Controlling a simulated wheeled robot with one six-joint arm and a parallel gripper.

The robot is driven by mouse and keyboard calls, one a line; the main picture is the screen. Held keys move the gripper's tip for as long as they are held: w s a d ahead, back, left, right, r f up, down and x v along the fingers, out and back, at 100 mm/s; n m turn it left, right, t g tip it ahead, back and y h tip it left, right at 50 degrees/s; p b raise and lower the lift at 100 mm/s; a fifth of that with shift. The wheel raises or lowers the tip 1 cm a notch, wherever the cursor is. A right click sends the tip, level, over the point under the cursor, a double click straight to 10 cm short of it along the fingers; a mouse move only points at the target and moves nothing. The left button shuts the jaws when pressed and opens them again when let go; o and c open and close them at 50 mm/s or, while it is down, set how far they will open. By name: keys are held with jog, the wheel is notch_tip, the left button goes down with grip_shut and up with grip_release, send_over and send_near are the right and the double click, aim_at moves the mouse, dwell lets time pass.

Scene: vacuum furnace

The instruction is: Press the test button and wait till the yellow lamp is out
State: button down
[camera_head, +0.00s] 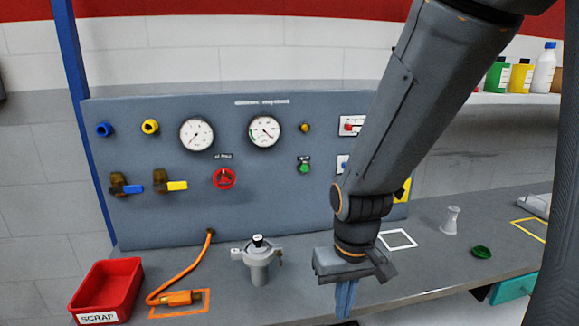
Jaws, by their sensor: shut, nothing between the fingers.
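A green button (304,167) is on the grey upright panel (265,210), right of its middle. A small amber-yellow lamp (305,127) sits straight above it; I cannot tell for sure whether it is lit. My gripper (346,305) points down over the front of the bench, below and to the right of the button and well apart from it. Its fingers are shut with nothing between them. My arm hides the right part of the panel, including parts of the switches there.
A grey lidded vessel (258,262), an orange hose (180,267) and a red scrap bin (107,287) stand in front. A green cap (482,252) lies right.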

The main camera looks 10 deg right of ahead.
dwell(0.3)
jog(key=w+a+r+m+t+y+p, duration=0.25)
jog(key=w+a+r+m+y, duration=0.25)
jog(key=w+r+m+y, duration=0.3)
jog(key=w+d+r+m+t+p, duration=0.1)
jog(key=w+d+r+m+t, duration=0.4)
jog(key=w, duration=0.6)
notch_tip(320, 180, up, 4)
jog(key=shift+d+f+m+t+p, duration=0.15)
jog(key=shift+d+m+t+p, duration=0.2)
jog(key=shift+d+t, duration=0.45)
jog(key=shift+w+a, duration=0.15)
jog(key=shift+a, duration=0.1)
send_near(304, 168)
jog(key=w+a+f, duration=0.2)
jog(key=a+f, duration=0.2)
jog(key=shift+a, duration=0.2)
